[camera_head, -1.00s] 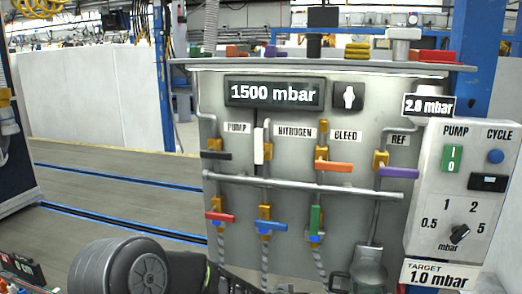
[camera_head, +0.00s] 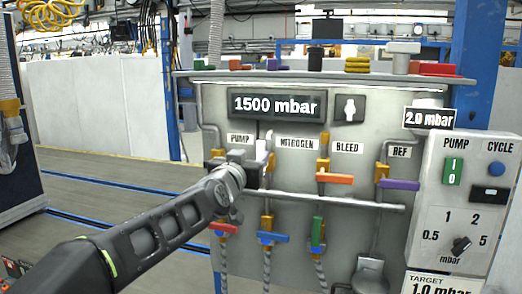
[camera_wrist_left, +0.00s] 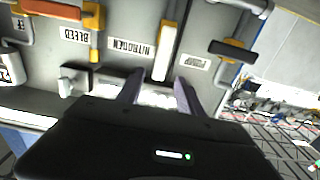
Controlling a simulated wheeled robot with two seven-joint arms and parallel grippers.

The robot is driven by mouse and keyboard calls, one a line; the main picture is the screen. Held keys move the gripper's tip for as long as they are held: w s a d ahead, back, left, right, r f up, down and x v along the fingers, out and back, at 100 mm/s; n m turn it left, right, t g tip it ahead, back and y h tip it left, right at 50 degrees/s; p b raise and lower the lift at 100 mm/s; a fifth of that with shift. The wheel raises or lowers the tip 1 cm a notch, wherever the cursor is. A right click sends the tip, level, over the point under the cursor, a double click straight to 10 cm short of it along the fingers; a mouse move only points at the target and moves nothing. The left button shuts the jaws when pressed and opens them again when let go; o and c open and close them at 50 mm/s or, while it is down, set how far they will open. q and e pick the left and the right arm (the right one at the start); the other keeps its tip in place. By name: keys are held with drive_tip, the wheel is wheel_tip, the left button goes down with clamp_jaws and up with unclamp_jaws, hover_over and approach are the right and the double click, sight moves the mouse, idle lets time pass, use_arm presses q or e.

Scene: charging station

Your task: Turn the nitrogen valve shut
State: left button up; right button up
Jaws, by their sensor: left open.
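The nitrogen valve has a white handle (camera_head: 262,146) that stands upright beside the NITROGEN label, on the pipe panel below the 1500 mbar display. My left gripper (camera_head: 256,168) is in front of the panel at this valve and covers the handle's lower part. In the left wrist view, which is upside down, the white handle (camera_wrist_left: 167,50) lies roughly in line with the gap between the two fingers of my left gripper (camera_wrist_left: 160,82). The fingers are apart, and I see no contact with the handle. My right gripper is out of view.
The black pump handle (camera_wrist_left: 232,50) is close by. The bleed valve's orange handle (camera_head: 335,179) and REF valve's purple handle (camera_head: 399,184) sit to the right. Red (camera_head: 223,228), blue (camera_head: 273,237) and green (camera_head: 317,232) handles are lower. A horizontal pipe (camera_head: 350,202) crosses the panel.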

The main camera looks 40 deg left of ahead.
sight(260, 150)
use_arm(q)
drive_tip(key=p+x, duration=0.1)
drive_tip(key=x, duration=0.6)
drive_tip(key=shift+w+a, duration=0.15)
drive_tip(key=shift+w, duration=0.15)
drive_tip(key=shift+c, duration=0.3)
clamp_jaws()
idle(0.8)
